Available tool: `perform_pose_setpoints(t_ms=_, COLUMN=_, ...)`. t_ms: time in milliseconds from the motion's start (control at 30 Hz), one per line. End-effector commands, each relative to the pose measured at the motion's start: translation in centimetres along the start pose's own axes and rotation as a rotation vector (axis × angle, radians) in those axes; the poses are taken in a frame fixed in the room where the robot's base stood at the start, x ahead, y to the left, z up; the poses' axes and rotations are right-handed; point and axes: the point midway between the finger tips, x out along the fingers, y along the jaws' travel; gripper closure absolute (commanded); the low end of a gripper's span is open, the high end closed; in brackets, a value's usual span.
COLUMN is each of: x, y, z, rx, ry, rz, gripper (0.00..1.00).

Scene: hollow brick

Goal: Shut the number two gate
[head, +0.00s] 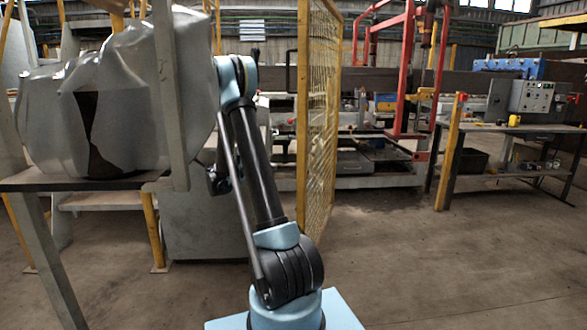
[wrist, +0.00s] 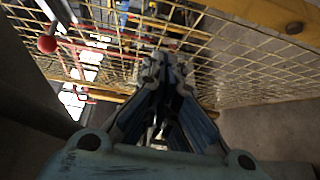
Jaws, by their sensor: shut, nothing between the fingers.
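A yellow wire-mesh gate panel (head: 320,120) stands upright right of my arm in the head view, seen at a steep angle. No number is readable on it. In the wrist view yellow mesh (wrist: 235,65) with a yellow frame bar fills much of the upper picture, beyond my fingers. My gripper (wrist: 165,62) is shut and empty in the wrist view, its fingertips in front of the mesh and frame. I cannot tell whether they touch it. In the head view the gripper is largely hidden behind the grey post and my arm.
A grey post (head: 170,95) and a plastic-wrapped load on a stand (head: 90,182) crowd the left. A yellow post (head: 449,155) and a workbench (head: 530,129) stand at the right. A red ball (wrist: 47,43) shows at the wrist view's left. The floor at front right is clear.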

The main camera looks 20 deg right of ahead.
Motion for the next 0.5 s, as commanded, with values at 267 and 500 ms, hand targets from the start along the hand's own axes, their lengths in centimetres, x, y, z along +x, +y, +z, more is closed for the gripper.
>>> perform_pose_setpoints(t_ms=267, x=1.0, y=-0.4, z=-0.8, rx=0.01, ry=-0.011, rz=0.033, gripper=1.0)
perform_pose_setpoints(t_ms=500, x=4.7, y=-0.2, z=-0.6, rx=0.01, ry=-0.016, rz=0.032, gripper=1.0)
